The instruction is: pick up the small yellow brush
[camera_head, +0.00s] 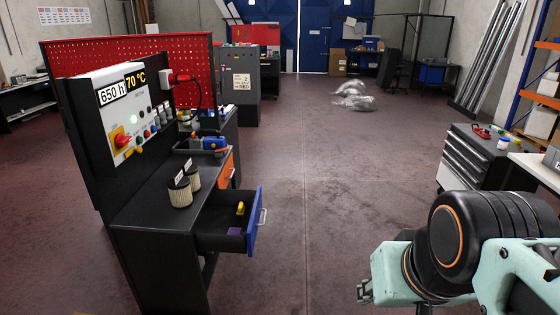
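A small yellow object (240,208), which looks like the yellow brush, stands in the open drawer (226,241) of the dark workbench, left of the picture's middle. It is small in this view, so its bristles and exact shape cannot be told. A purple item (234,231) lies in front of it in the same drawer. My arm reaches in from the lower right, well apart from the drawer. My gripper's fingers do not show.
The workbench (150,208) carries two ribbed filter cylinders (180,192), a control panel (118,110) and a blue tool (214,143). The drawer's blue front (254,222) sticks out to the right. Open floor (330,190) lies between bench and my arm. A grey drawer cabinet (472,160) stands right.

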